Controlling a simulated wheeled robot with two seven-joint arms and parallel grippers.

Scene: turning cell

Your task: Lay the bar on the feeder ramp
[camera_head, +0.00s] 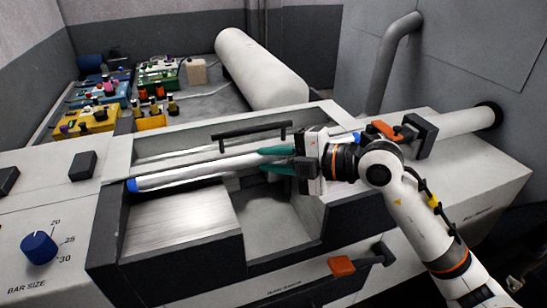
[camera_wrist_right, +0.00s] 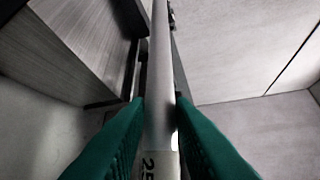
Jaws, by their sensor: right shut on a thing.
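The bar (camera_head: 200,172) is a long pale metal rod with a blue end at the left. My right gripper (camera_head: 264,160) has its green fingers shut around the bar's right part. In the right wrist view, the bar (camera_wrist_right: 159,70) runs up between the two green fingers (camera_wrist_right: 160,125), with part of a printed number showing near the bottom. The feeder ramp (camera_head: 180,225) is a brushed metal slope in the dark-walled trough. The bar lies along the ramp's back side in the picture; I cannot tell whether it touches the ramp. My left gripper is not in view.
A dark handle bar (camera_head: 238,134) stands behind the bar. A blue bar-size knob (camera_head: 38,247) is at the lower left. Colored tool holders (camera_head: 100,85) and a large white cylinder (camera_head: 260,70) are at the back. An orange-tipped lever (camera_head: 342,265) is in front.

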